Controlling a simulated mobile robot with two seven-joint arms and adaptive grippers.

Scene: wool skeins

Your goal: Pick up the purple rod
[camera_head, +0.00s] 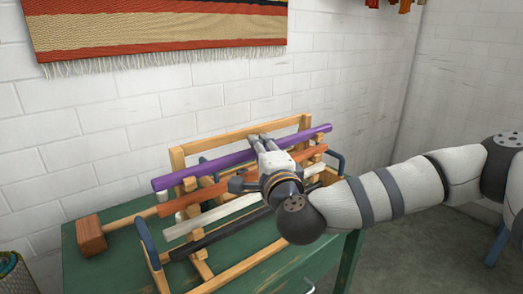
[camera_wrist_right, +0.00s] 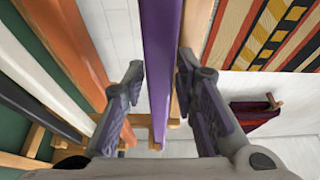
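The purple rod (camera_head: 205,167) lies across the top rear of a wooden rack (camera_head: 178,160), above the other rods. My right gripper (camera_head: 261,138) reaches over the rack to the middle of the purple rod. In the right wrist view, the purple rod (camera_wrist_right: 160,50) runs between the two spread fingers of this gripper (camera_wrist_right: 160,82). The fingers are open, with the rod nearer the right finger; whether that finger touches it I cannot tell. The gripper hides part of the rod in the head view. My left gripper is not in view.
An orange-brown rod (camera_head: 190,197), a white rod (camera_head: 215,216) and a black rod (camera_head: 225,236) lie lower on the rack. A wooden mallet (camera_head: 90,236) lies left on the green table (camera_head: 90,273). A white brick wall (camera_head: 110,110) with a hanging rug (camera_head: 160,25) stands behind.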

